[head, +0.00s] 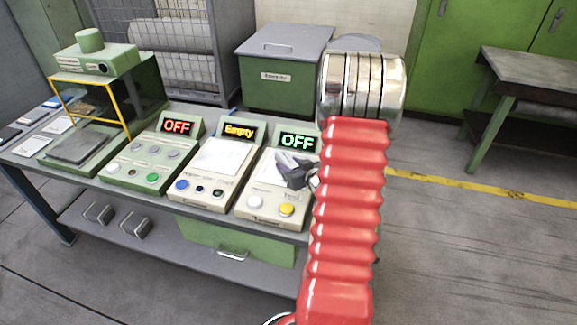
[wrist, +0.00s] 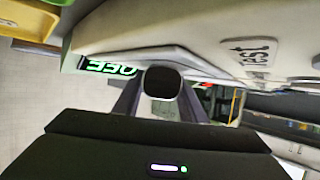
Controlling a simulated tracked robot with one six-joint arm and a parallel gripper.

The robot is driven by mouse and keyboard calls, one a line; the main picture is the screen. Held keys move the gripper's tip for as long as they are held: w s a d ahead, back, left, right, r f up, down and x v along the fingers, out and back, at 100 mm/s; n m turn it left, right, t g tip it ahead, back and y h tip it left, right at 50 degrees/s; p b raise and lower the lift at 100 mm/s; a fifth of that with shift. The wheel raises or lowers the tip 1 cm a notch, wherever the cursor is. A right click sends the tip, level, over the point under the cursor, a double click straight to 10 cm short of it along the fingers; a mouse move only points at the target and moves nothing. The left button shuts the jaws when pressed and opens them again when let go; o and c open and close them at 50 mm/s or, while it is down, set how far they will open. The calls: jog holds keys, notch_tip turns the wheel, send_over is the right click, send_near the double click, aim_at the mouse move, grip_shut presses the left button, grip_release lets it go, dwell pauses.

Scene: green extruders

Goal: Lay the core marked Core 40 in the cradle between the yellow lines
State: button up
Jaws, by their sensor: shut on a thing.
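My gripper (head: 296,173) is over the right-hand control box (head: 268,207), which has a green OFF display. In the wrist view my gripper (wrist: 160,92) is shut on a small dark piece with a rounded end (wrist: 161,82). No marking shows on this piece, so I cannot tell whether it is Core 40. The wrist view also shows the control box's light casing (wrist: 205,45) with the word "Test", close to the fingers; I cannot tell whether they touch. I cannot make out a cradle between yellow lines in either view.
The bench (head: 275,232) also carries a middle box (head: 215,180) reading Empty and a left box (head: 150,165) reading OFF in red. A yellow-framed green machine (head: 100,80) stands at the left. A green bin (head: 283,85) is behind. Open floor (head: 470,250) lies right.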

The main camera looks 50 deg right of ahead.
jog(key=o, duration=1.4)
jog(key=shift+c, duration=0.2)
jog(key=v, duration=1.2)
